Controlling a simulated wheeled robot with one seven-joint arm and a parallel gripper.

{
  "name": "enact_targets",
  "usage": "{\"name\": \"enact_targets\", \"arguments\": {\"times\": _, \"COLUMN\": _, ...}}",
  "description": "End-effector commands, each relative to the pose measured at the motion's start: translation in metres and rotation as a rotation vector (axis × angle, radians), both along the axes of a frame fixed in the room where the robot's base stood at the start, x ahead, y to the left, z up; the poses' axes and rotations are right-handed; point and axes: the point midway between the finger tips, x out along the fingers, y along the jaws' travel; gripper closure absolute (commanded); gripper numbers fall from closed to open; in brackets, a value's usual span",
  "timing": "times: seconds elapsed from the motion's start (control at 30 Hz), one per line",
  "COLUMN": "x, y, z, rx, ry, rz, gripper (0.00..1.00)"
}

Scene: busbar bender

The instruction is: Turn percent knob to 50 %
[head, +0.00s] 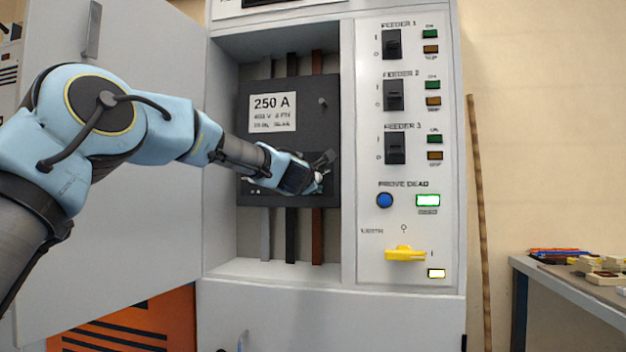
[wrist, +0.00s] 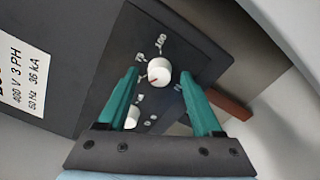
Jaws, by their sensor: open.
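A round white knob (wrist: 159,71) with a small red mark at its lower left sits on the dark breaker face (wrist: 107,91) in the wrist view. Printed numbers, among them 100, stand around it; some are too small or hidden to read. My gripper (wrist: 160,75) is open, its teal fingers on either side of this knob; I cannot tell whether they touch it. A second white knob (wrist: 133,117) shows partly behind the left finger. In the head view my gripper (head: 322,170) is at the lower right of the breaker (head: 290,95) and hides the knobs.
The breaker sits in a recessed cabinet bay with walls around it. To the right is a panel with feeder switches (head: 392,95), a blue button (head: 385,200) and a yellow handle (head: 405,254). An open door (head: 140,200) stands at left, a bench (head: 560,285) at far right.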

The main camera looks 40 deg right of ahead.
Motion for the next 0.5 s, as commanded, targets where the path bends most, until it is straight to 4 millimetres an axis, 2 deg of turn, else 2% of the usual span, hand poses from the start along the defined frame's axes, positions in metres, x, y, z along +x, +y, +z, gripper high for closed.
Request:
{"name": "enact_targets", "arguments": {"times": 0.17, "x": -0.001, "y": 0.003, "z": 0.001, "rx": 0.0, "ry": -0.001, "rz": 0.0, "gripper": 0.33}}
{"name": "enact_targets", "arguments": {"times": 0.27, "x": -0.006, "y": 0.011, "z": 0.0, "rx": 0.0, "ry": -0.003, "rz": 0.001, "gripper": 0.33}}
{"name": "enact_targets", "arguments": {"times": 0.5, "x": -0.031, "y": 0.049, "z": -0.002, "rx": 0.001, "ry": -0.005, "rz": 0.001, "gripper": 0.33}}
